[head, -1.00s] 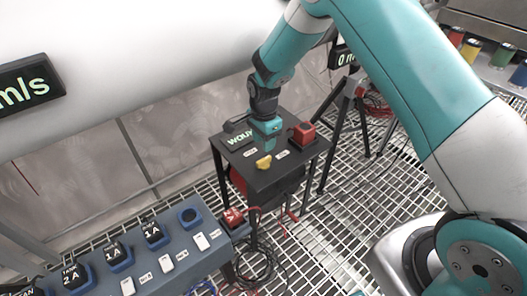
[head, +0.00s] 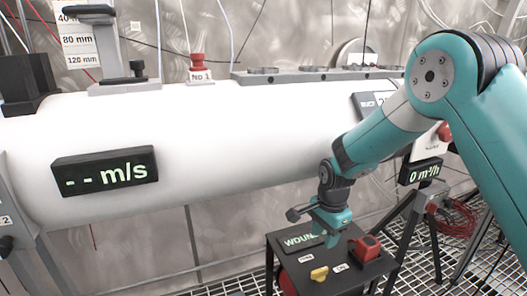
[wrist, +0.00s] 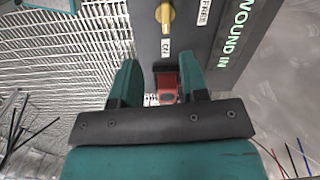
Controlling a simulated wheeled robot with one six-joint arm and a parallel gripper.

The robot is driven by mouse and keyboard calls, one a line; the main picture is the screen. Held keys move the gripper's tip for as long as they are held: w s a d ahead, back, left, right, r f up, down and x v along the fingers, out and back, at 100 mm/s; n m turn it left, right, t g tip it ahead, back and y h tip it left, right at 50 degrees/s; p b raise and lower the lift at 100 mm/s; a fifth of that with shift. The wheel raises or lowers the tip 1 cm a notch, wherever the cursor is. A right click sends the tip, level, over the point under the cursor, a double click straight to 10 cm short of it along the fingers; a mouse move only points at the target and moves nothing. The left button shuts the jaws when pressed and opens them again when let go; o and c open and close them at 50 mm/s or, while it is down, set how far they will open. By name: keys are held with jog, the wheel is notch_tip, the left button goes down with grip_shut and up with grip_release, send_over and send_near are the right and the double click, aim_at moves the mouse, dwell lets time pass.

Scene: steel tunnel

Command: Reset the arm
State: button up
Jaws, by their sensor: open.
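My teal arm reaches in from the right in the head view. My gripper (head: 330,228) hangs over the back part of a small dark stand, with its fingers open and nothing held. In the wrist view the two teal fingers (wrist: 158,78) are spread apart. A red block (wrist: 168,86) shows beyond the gap between them; it also stands on the stand's right side in the head view (head: 364,248). A yellow knob (head: 319,274) sits on the stand's front, apart from the gripper, and shows at the top of the wrist view (wrist: 165,14).
The dark stand (head: 345,280) carries a green-lettered label. Behind it runs a large white pipe (head: 230,135) with an "m/s" display (head: 105,171) and a red-topped "ND 1" fitting (head: 198,68). A "0 m³/h" display (head: 420,172) and red cables (head: 458,218) are at right. The floor is metal grating.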

jog(key=s+a+r+n+y, duration=0.2)
jog(key=s+a+r+n, duration=0.1)
jog(key=s+r+n, duration=0.95)
jog(key=s+r+n+y, duration=0.1)
jog(key=s+r+n, duration=0.25)
jog(key=s, duration=0.45)
jog(key=s+r+n+y, duration=0.1)
jog(key=s+r+n, duration=0.25)
jog(key=s, duration=0.45)
notch_tip(320, 180, up, 14)
jog(key=p, duration=1.4)
jog(key=shift+s+a+r, duration=0.2)
jog(key=shift+s+a, duration=0.2)
jog(key=shift+s, duration=0.05)
